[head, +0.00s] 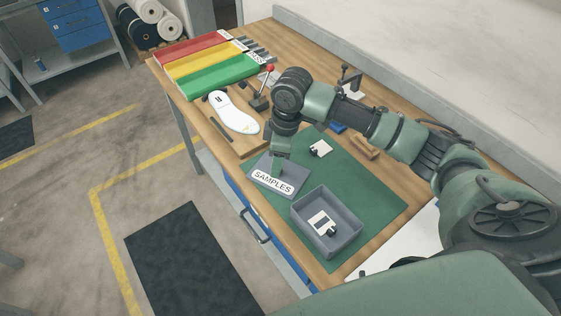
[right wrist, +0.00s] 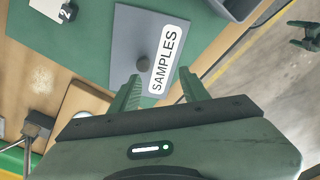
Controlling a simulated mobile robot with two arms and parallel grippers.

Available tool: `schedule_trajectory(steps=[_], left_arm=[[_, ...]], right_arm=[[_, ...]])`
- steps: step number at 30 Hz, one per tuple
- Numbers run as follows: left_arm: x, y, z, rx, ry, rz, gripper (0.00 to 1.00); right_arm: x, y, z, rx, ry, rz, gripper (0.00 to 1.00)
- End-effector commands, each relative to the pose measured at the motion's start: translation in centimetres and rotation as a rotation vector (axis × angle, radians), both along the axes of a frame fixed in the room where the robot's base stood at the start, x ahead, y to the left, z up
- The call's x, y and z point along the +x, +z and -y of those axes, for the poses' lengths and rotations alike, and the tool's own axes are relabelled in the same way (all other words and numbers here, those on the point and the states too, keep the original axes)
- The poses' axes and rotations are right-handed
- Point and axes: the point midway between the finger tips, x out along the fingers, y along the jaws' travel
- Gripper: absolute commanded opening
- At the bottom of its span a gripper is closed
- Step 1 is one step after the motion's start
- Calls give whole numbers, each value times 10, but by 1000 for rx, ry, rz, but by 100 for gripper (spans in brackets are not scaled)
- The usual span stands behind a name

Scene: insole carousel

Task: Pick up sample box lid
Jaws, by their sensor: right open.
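The sample box lid (head: 262,185) is a flat grey plate with a white SAMPLES label, lying on the green mat beside the open grey box. In the right wrist view the lid (right wrist: 128,38) shows a round dark knob near its middle. My right gripper (head: 279,166) is above the lid, pointing down. In the right wrist view its fingers (right wrist: 160,88) are apart with nothing between them, near the label end of the lid. A small green gripper, apparently my left (right wrist: 302,36), shows at the right edge of the wrist view, over the floor.
The open grey box (head: 345,243) holds a white-and-black sample. Another small sample (head: 320,148) lies on the mat (head: 370,195). A white insole (head: 233,112) on a wooden board and red, yellow and green trays (head: 215,78) stand farther along the bench.

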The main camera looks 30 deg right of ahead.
Motion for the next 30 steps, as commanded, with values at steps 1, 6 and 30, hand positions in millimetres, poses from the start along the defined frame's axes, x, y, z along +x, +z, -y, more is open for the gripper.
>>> schedule_trajectory(steps=[1, 6, 30], left_arm=[[1, 0, 1, -1, 1, 2, 82], [2, 1, 2, -2, 1, 3, 82], [-6, 22, -4, 5, -2, -8, 82]], right_arm=[[6, 10, 10, -8, -7, -2, 46], [11, 18, 22, -12, -14, -16, 46], [16, -57, 12, -11, -15, -13, 46]])
